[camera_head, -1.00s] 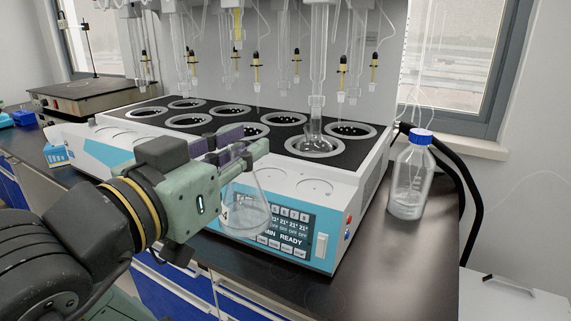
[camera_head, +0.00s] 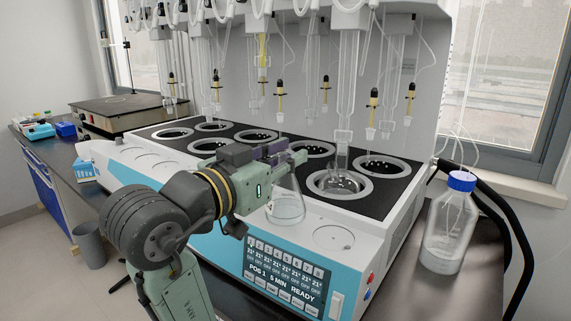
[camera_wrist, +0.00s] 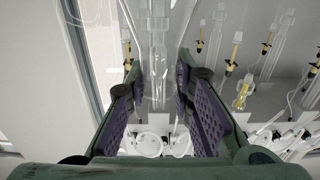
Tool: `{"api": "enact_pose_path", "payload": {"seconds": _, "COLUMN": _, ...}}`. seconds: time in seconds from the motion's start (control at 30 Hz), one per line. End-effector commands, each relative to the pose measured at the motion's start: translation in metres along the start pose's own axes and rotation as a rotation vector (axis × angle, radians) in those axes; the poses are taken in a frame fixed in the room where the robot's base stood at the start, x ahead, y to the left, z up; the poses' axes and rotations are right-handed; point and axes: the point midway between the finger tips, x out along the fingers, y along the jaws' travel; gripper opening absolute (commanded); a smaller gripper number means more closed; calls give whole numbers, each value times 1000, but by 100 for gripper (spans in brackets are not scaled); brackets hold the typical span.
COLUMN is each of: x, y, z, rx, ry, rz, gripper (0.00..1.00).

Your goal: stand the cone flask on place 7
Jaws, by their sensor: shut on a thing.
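My gripper (camera_head: 290,152) is shut on the neck of the clear cone flask (camera_head: 287,208). The flask hangs about upright in front of the distiller's (camera_head: 352,266) front ledge, near its row of flat round pads; I cannot tell whether it touches. In the wrist view the purple finger pads (camera_wrist: 170,95) stand either side of clear glass. The distiller's black top has several ringed wells. A glass vessel (camera_head: 340,181) stands in the front-right well under a glass tube. No place number shows beside the wells, so I cannot tell which is place 7.
Glass tubes and yellow-black fittings (camera_head: 373,103) hang above the wells. A blue-capped bottle (camera_head: 449,228) stands right of the distiller, near black hoses. A hot plate (camera_head: 128,110) is at the back left. A round pad (camera_head: 334,237) right of the flask is bare.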

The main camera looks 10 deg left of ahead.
Motion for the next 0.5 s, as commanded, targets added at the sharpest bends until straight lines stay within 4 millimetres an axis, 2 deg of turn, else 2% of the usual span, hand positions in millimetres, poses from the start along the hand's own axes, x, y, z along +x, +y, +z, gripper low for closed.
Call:
{"api": "enact_pose_path", "payload": {"seconds": 0.1, "x": 23, "y": -17, "z": 1, "rx": -4, "ry": -1, "rz": 1, "gripper": 0}}
{"api": "enact_pose_path", "payload": {"seconds": 0.2, "x": 37, "y": -28, "z": 2, "rx": -2, "ry": 0, "rz": 1, "gripper": 0}}
{"api": "enact_pose_path", "payload": {"seconds": 0.37, "x": 46, "y": -36, "z": 5, "rx": 0, "ry": 1, "rz": -1, "gripper": 0}}
{"api": "enact_pose_path", "payload": {"seconds": 0.5, "x": 47, "y": -36, "z": 18, "rx": -2, "ry": -1, "rz": -2, "gripper": 0}}
